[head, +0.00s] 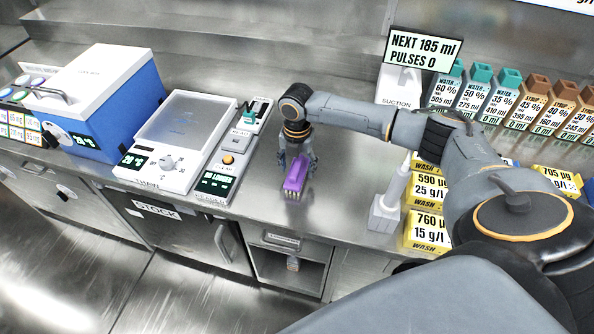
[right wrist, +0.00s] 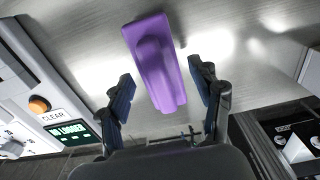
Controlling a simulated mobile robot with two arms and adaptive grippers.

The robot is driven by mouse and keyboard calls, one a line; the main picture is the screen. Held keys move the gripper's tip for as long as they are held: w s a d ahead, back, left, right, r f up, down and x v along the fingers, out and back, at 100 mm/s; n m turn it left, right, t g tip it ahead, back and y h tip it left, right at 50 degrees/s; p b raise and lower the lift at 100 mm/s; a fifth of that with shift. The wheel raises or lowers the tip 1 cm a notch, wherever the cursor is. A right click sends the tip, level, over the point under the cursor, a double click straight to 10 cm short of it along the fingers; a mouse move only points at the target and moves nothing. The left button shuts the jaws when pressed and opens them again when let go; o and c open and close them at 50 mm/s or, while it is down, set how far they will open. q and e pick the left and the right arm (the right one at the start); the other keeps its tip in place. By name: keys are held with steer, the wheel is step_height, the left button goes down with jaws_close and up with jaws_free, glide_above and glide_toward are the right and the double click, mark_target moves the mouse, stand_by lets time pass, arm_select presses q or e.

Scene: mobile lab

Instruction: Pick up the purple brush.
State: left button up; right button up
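The purple brush (head: 296,174) stands on the steel counter near its front edge, with pale bristles at its lower side in the head view. My right gripper (head: 298,158) is directly over and beside it, pointing down. In the right wrist view the brush (right wrist: 156,64) lies between the two open fingers (right wrist: 164,88), with a visible gap on each side, so the fingers do not touch it. My left gripper is not in view.
A white device with an orange button (head: 228,159) stands left of the brush. A white pipette-like stand (head: 388,206) and yellow wash boxes (head: 428,230) are to the right. The counter (head: 340,185) between brush and stand is clear.

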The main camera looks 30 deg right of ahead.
steer(key=c, duration=0.9)
steer(key=shift+o, duration=0.2)
steer(key=shift+r, duration=0.1)
